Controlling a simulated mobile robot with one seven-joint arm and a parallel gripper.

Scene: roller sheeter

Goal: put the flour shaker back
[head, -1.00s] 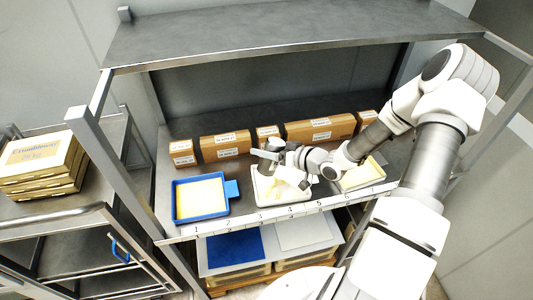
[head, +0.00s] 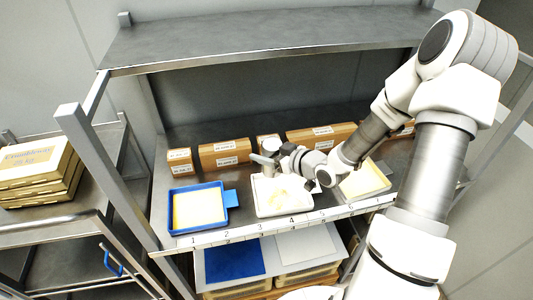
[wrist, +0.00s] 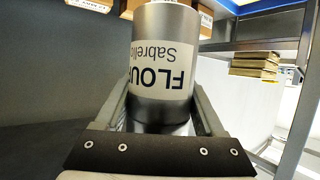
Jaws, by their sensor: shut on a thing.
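The flour shaker (wrist: 163,60) is a metal cylinder with a white label reading FLOUR, upside down in the wrist view. My gripper (wrist: 160,118) is shut on it, one finger on each side. In the head view the shaker (head: 270,150) is small and partly hidden by my gripper (head: 284,155). It is over the back part of a white tray (head: 261,210) with pale flour in it. Its exact height above the tray is unclear.
A blue tray (head: 177,222) with a pale yellow slab stands left of the white tray. Another pale tray (head: 366,190) is at the right, partly behind my arm. Cardboard boxes (head: 224,153) line the back of the shelf. A numbered strip (head: 270,231) runs along its front edge.

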